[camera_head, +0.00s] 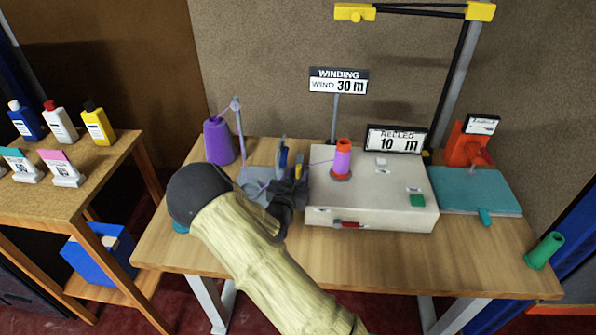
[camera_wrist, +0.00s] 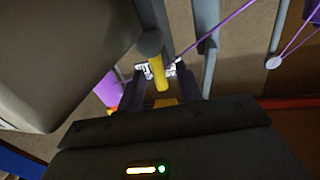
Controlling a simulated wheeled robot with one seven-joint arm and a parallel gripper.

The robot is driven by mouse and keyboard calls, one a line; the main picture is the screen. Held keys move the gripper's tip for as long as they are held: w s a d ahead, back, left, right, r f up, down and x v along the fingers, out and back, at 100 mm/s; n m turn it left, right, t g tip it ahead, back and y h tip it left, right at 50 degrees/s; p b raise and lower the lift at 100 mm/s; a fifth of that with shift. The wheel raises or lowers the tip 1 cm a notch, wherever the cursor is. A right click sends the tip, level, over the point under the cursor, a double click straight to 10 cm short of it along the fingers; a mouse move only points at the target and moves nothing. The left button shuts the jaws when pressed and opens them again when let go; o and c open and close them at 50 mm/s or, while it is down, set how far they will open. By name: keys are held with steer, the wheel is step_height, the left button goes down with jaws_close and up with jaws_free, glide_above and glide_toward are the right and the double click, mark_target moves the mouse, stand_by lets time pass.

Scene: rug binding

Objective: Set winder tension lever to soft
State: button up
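The winder is a cream box (camera_head: 385,205) on the table, with an orange cone (camera_head: 342,165) carrying purple yarn on top. Left of it, a grey tension post assembly has a yellow-tipped lever (camera_head: 298,167), partly hidden by my gripper. In the wrist view, the yellow lever tip (camera_wrist: 158,76) hangs from a round grey knob, before a small white marked plate (camera_wrist: 143,70) too small to read. My gripper (camera_wrist: 160,92) appears open, its dark fingers apart on either side of the lever; contact cannot be told. My gripper also shows in the head view (camera_head: 290,185).
A purple supply cone (camera_head: 219,140) and thin yarn guide (camera_head: 238,125) stand left of the winder, with purple yarn running close by. A sign (camera_head: 338,82) reads "WIND 30 m"; a display (camera_head: 396,140) reads "10 m". A teal plate (camera_head: 475,192) lies right. The table front is clear.

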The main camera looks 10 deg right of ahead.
jaws_close()
steer(key=shift+w+a+n, duration=0.1)
steer(key=shift+n, duration=0.2)
steer(key=shift+w+a+f+n+b, duration=0.1)
steer(key=shift+a+n+b, duration=0.3)
steer(key=shift+n, duration=0.8)
steer(key=shift+w+a+f+n+t+b, duration=0.15)
steer(key=shift+a+n+t+b, duration=0.15)
steer(key=shift+n, duration=0.95)
steer(key=shift+w+a+f+n+t+b, duration=0.15)
steer(key=shift+a+n+t, duration=0.2)
steer(key=shift+n, duration=0.9)
steer(key=shift+s, duration=0.1)
jaws_free()
